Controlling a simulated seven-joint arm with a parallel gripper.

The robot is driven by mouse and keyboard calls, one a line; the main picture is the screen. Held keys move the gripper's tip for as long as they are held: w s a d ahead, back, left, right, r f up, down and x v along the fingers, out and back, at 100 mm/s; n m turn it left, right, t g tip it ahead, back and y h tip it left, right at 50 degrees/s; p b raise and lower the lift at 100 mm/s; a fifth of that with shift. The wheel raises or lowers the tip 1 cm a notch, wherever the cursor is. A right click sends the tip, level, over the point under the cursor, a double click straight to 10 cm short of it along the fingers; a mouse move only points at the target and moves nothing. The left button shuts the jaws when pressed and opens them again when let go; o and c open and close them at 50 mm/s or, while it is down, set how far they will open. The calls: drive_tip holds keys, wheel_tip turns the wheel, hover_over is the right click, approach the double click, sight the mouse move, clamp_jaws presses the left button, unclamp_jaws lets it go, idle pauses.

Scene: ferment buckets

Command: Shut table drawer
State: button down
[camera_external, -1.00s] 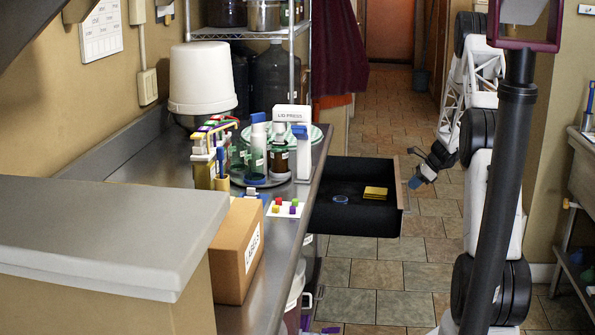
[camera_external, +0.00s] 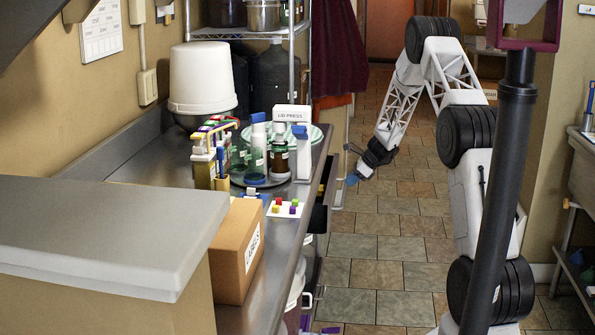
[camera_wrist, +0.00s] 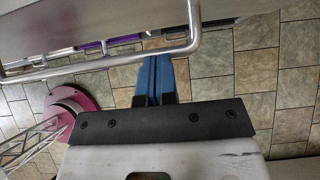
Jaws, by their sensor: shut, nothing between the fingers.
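A metal bar handle (camera_wrist: 80,66) crosses the upper part of the wrist view, along the grey drawer front. My gripper (camera_external: 352,180) is low on the outer side of the drawer front. In the wrist view its blue fingers (camera_wrist: 156,62) are together and empty, with their tips at the bar. I cannot tell whether they touch it.
A grey counter (camera_external: 110,230) stands in front. The tiled aisle (camera_external: 390,240) is clear. A dark pole (camera_external: 500,180) stands at the right.

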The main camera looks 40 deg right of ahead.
drive_tip(key=w+a, duration=0.5)
drive_tip(key=shift+w+a, duration=0.1)
drive_tip(key=shift+a, duration=0.2)
drive_tip(key=s+d, duration=0.1)
drive_tip(key=s+d+r, duration=0.1)
drive_tip(key=s+d, duration=0.1)
drive_tip(key=shift+d, duration=0.3)
drive_tip(key=v, duration=0.9)
drive_tip(key=shift+s+r, duration=0.15)
drive_tip(key=shift+r, duration=0.2)
drive_tip(key=shift+d, duration=0.1)
